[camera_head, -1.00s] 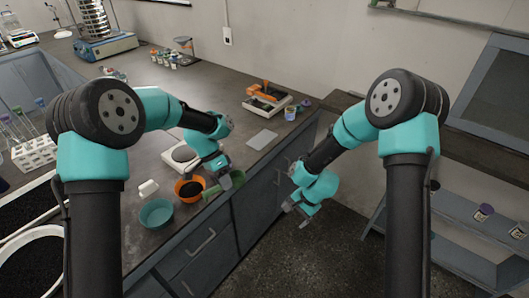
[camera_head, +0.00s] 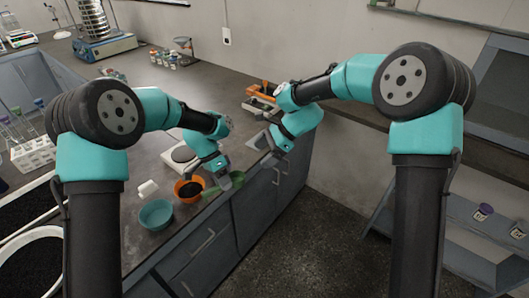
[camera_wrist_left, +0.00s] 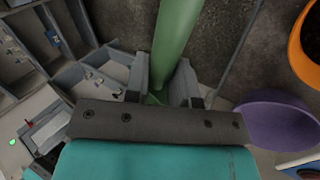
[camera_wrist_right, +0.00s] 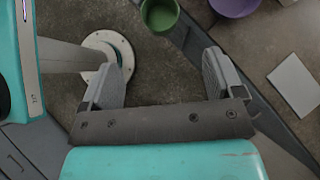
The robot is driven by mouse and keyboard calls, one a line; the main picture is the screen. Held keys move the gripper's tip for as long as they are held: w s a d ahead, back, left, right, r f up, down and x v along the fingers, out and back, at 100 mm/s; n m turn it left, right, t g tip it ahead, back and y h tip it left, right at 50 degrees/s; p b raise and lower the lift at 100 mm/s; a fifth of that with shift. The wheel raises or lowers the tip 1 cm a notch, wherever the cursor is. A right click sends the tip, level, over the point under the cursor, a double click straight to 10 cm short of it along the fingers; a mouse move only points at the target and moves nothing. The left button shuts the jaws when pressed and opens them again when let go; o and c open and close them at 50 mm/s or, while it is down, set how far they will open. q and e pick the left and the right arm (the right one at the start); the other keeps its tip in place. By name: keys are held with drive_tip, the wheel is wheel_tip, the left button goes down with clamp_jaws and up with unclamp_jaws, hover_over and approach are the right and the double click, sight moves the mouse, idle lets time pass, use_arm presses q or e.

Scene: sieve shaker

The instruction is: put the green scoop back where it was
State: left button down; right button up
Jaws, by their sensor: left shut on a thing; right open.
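The green scoop (camera_head: 237,177) is at the counter's front edge in the camera_head view, partly hidden by my left gripper (camera_head: 223,181). My left gripper is shut on it. In the left wrist view the scoop's long green body (camera_wrist_left: 177,38) runs up from between the jaws (camera_wrist_left: 160,85). My right gripper (camera_head: 274,150) is open and empty by the front edge, to the right of the left one. In the right wrist view, a round green cup (camera_wrist_right: 160,14), seemingly the scoop's, lies ahead of the open jaws (camera_wrist_right: 165,80), apart from them.
An orange bowl (camera_head: 181,197) with dark grains and a teal bowl (camera_head: 156,215) stand left of my left gripper. A purple bowl (camera_wrist_left: 285,118) shows in the left wrist view. A flat grey pad (camera_wrist_right: 296,84) lies on the counter. An orange-topped device (camera_head: 262,91) stands farther back.

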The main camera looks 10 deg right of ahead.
sight(240, 175)
drive_tip(key=shift+f, duration=0.15)
drive_tip(key=x, duration=1.1)
drive_tip(key=shift+a+f, duration=0.3)
drive_tip(key=shift+c, duration=0.5)
drive_tip(key=c, duration=0.9)
use_arm(q)
drive_tip(key=c, duration=0.9)
unclamp_jaws()
use_arm(e)
drive_tip(key=shift+c, duration=0.2)
use_arm(q)
drive_tip(key=shift+o, duration=0.2)
drive_tip(key=v, duration=1.2)
